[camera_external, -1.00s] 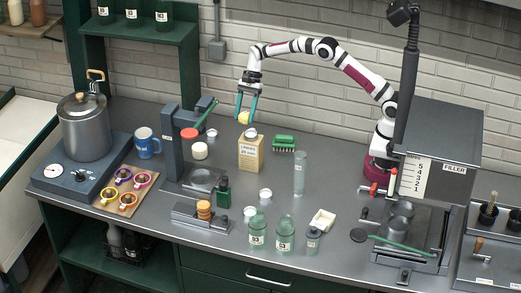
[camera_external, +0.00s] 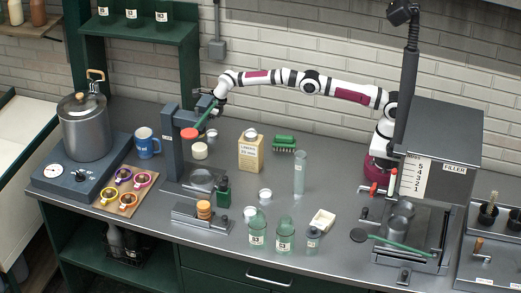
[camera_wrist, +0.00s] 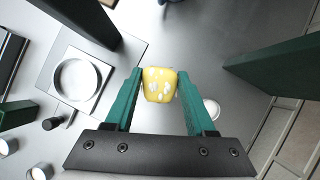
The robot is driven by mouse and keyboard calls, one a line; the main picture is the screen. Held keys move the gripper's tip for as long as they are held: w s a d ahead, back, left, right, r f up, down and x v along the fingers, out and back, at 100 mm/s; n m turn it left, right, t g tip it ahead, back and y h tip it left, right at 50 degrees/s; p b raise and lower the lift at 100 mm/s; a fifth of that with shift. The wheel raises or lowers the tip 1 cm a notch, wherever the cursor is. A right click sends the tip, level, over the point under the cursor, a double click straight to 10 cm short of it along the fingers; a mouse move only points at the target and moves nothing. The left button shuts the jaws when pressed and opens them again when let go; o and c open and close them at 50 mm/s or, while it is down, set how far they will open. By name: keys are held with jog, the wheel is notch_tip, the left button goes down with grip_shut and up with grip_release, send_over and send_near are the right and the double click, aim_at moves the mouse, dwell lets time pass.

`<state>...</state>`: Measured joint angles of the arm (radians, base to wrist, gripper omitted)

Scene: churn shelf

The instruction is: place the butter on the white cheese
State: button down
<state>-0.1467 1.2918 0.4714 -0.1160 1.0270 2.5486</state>
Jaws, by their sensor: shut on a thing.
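The butter (camera_wrist: 160,85), a small yellow block with pale spots, is between the green fingers of my gripper (camera_wrist: 158,76) in the wrist view. My gripper is shut on it and holds it above the counter. In the external view my wrist reaches behind the grey press, whose column and head hide the fingers and the butter. A short white cylinder (camera_external: 200,151), likely the white cheese, shows by the press below its red disc. In the wrist view a small white round thing (camera_wrist: 211,108) is partly behind the right finger; I cannot tell whether it is the cheese.
A dark green post (camera_wrist: 275,68) is at right in the wrist view.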

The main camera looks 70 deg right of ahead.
notch_tip(320, 180, down, 4)
jog(key=shift+a+f, duration=0.1)
jog(key=shift+a, duration=0.05)
jog(key=shift+c, duration=1.2)
grip_release()
jog(key=s+d+r+n+g, duration=0.1)
jog(key=s+d+r+n, duration=0.25)
jog(key=s+r, duration=0.55)
jog(key=s+d+r+n+g, duration=0.15)
jog(key=s+r+n, duration=0.25)
jog(key=s+r, duration=0.5)
jog(key=s+d+n+g, duration=0.1)
jog(key=s+n, duration=0.8)
jog(key=s, duration=0.9)
jog(key=s+d+f+n+g, duration=0.1)
jog(key=s+n, duration=0.8)
jog(key=s, duration=0.9)
jog(key=d+g, duration=0.1)
jog(key=d, duration=0.1)
jog(key=shift+s+d+f+h, duration=0.2)
jog(key=shift+s+d+h, duration=0.1)
